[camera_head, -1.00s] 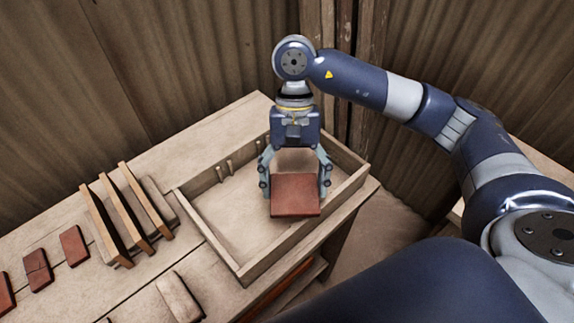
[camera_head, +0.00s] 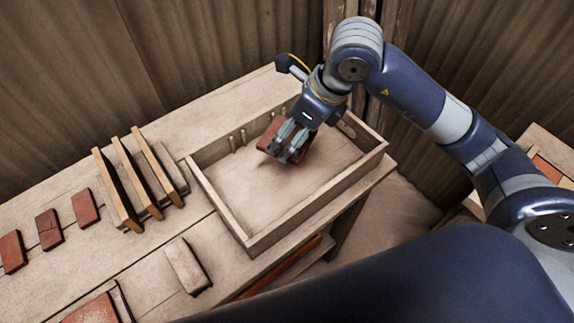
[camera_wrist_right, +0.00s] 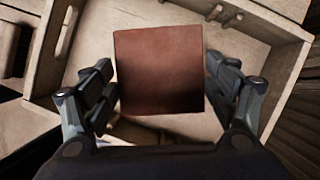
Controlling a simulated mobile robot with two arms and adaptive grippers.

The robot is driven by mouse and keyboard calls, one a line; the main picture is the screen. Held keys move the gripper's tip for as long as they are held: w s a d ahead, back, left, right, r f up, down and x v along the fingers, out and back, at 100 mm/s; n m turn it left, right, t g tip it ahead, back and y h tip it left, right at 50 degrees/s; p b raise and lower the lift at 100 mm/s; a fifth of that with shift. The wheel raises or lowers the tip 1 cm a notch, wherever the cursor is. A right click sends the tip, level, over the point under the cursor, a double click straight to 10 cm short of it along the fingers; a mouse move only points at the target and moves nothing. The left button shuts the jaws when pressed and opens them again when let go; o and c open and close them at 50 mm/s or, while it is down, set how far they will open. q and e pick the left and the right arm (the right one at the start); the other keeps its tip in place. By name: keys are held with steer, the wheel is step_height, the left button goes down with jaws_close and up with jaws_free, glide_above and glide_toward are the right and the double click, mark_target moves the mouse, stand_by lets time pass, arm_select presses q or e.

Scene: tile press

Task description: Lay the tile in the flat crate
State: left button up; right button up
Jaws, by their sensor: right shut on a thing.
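The flat crate (camera_head: 222,214) is a shallow, open wooden box on the bench, with small pegs along its back wall. My right gripper (camera_head: 289,143) is shut on the reddish-brown tile (camera_head: 270,137) and holds it over the back part of the crate, tilted. In the right wrist view the tile (camera_wrist_right: 160,70) sits between the two fingers of the gripper (camera_wrist_right: 160,92), with the crate (camera_wrist_right: 285,62) behind it. I cannot tell whether the tile touches the crate floor. My left gripper is not in view.
A wooden rack (camera_head: 133,190) with upright slats stands left of the crate. Several reddish tiles (camera_head: 49,229) lie at the far left. A pale block (camera_head: 187,266) lies in front. The crate's near floor is clear.

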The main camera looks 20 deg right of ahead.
steer(key=shift+f, duration=0.25)
glide_above(286, 166)
steer(key=s+d, duration=0.1)
steer(key=shift+m, duration=0.3)
step_height(286, 166, down, 5)
steer(key=shift+f+p, duration=0.1)
steer(key=shift+p, duration=0.3)
step_height(286, 166, down, 4)
steer(key=shift+r, duration=0.15)
steer(key=shift+f, duration=0.25)
steer(key=o, duration=1.2)
steer(key=shift+o, duration=0.2)
steer(key=shift+p, duration=0.3)
